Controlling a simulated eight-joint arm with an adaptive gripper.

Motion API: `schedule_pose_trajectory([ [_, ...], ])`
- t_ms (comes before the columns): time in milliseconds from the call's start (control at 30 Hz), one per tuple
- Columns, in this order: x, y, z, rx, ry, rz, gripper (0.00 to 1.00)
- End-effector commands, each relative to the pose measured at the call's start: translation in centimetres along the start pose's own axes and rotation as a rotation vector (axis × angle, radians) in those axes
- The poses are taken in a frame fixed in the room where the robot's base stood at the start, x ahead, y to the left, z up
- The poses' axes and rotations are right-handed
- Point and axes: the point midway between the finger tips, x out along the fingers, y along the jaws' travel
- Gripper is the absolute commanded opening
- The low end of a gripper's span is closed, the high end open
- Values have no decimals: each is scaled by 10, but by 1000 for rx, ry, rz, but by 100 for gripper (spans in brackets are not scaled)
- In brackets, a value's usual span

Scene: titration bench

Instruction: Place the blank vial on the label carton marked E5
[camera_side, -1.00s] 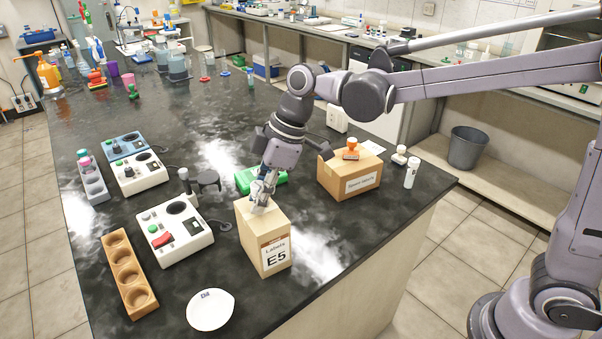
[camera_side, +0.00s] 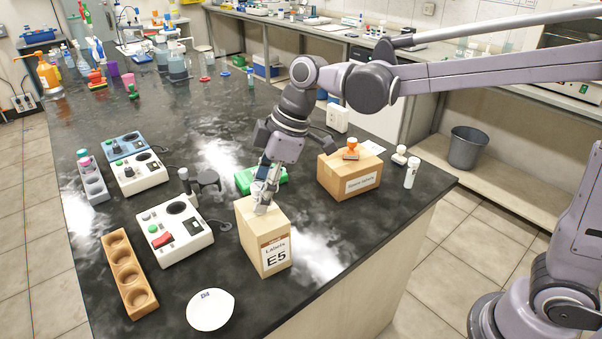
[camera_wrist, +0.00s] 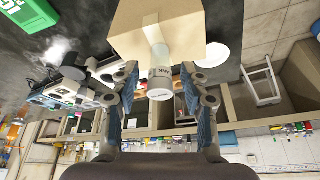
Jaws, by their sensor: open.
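The label carton marked E5 (camera_side: 250,240) is a tan box near the front of the dark bench. In the wrist view the carton (camera_wrist: 135,18) fills the upper middle. The vial (camera_wrist: 160,75) is small and pale with a grey printed band, and its base meets the carton's top face. The lettering is too small to read surely. In the side view the vial (camera_side: 261,206) is partly hidden by the fingers. My gripper (camera_side: 264,190) is just over the carton top. In the wrist view my gripper (camera_wrist: 160,68) has its fingers open on both sides of the vial, with gaps visible.
A second carton (camera_side: 350,183) with an orange-topped stamp stands behind to the right, with a white-capped vial (camera_side: 411,173) beyond. A green box (camera_side: 245,178) lies close behind E5. A white dish (camera_side: 210,310), wooden rack (camera_side: 128,275) and white device (camera_side: 172,230) are left.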

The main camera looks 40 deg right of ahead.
Motion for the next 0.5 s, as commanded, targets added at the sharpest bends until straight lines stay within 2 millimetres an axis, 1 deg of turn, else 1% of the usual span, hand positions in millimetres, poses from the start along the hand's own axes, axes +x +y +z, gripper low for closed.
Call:
schedule_pose_trajectory([
  [33, -9, 0, 0, 1, 0, 0, 45],
  [300, -60, 0, 0, 2, 0, 0, 45],
  [500, -90, 0, 1, 1, 0, 0, 45],
])
